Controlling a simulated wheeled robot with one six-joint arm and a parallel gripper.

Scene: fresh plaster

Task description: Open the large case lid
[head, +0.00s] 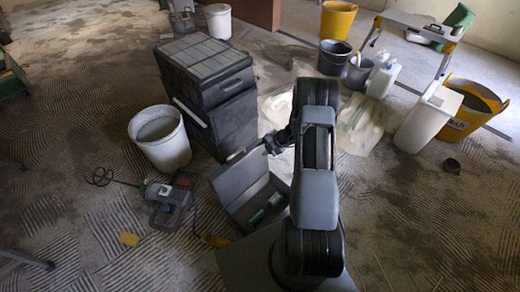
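A tall black stack of cases (222,118) stands left of my arm. Its grey ribbed top (200,58) is closed. In front of it, a grey case (262,212) lies on the floor with its lid (240,175) raised, and a green item (258,215) shows inside. I cannot tell which of these the task calls the large case. My gripper (271,144) is small and dark in the head view, near the upper right corner of the raised lid. I cannot tell whether it touches the lid or whether its fingers are open. My arm hides part of the open case's right side.
A whitish bucket (160,140) stands left of the stack. A power tool (170,203) with a cord lies in front of it. The floor at lower right is mostly clear.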

